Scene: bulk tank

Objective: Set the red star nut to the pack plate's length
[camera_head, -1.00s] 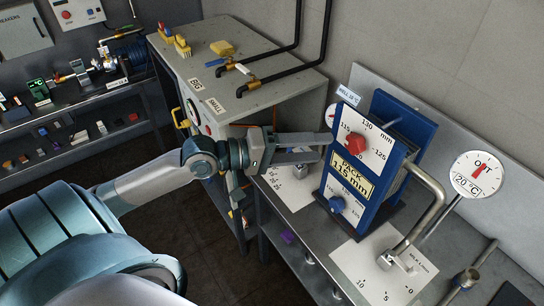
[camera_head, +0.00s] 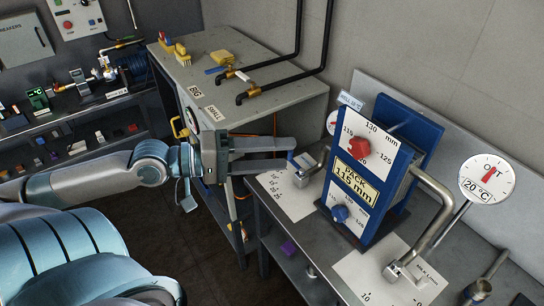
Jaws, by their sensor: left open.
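The red star nut (camera_head: 358,147) sits on the white upper scale (camera_head: 378,144) of the blue block (camera_head: 407,112). The scale is marked from 115 to 130 mm. Which mark the nut points at is too small to tell. Below it, the yellow pack plate (camera_head: 354,183) reads "PACK 115 mm". My left gripper (camera_head: 293,154) is open and empty, its two fingers reaching right. Its tips are left of the red nut, clearly apart from it in the picture. My right gripper is out of view.
A bent metal pipe (camera_head: 437,205) and a round temperature dial (camera_head: 487,180) stand right of the block. A grey cabinet (camera_head: 270,95) stands behind.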

